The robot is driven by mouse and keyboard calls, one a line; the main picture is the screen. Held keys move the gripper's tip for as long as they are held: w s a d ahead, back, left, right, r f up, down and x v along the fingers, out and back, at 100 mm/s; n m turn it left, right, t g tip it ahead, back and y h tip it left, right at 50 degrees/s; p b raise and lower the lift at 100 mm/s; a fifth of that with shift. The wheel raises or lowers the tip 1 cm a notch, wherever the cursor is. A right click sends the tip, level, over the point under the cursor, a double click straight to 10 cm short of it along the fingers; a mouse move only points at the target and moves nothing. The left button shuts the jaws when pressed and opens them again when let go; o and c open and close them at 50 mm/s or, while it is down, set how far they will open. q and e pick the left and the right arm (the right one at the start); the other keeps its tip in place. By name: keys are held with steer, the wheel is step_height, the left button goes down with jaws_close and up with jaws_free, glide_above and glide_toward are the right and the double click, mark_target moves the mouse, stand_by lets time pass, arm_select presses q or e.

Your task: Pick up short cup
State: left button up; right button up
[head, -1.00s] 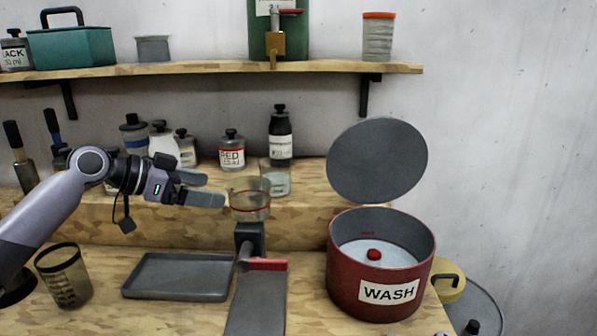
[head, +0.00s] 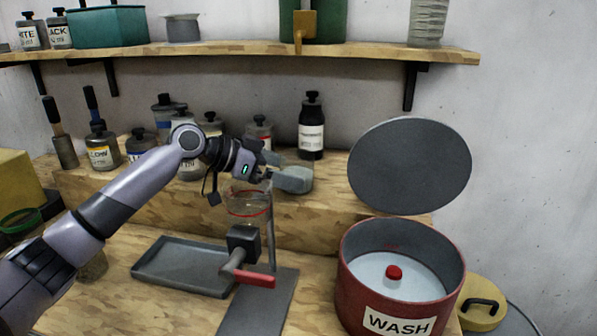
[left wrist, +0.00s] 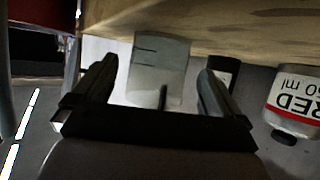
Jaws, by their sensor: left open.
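The short cup (left wrist: 160,58) is clear, with dark marks on its side. In the left wrist view it stands between the two fingers of my left gripper (left wrist: 158,70), with a visible gap on each side. The wrist picture appears upside down. The gripper is open. My right gripper is not in view.
A ring stand with a red handle (head: 254,278) stands just in front of the gripper. A black-capped bottle (head: 312,132) and a red-labelled jar (left wrist: 295,98) are close behind. The red WASH pot (head: 365,285) with its raised lid (head: 410,165) is to the right.

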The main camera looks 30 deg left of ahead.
mark_target(297, 174)
arm_select(q)
steer(key=shift+p+x, duration=0.3)
steer(key=shift+x, duration=1.65)
steer(key=c, duration=1.1)
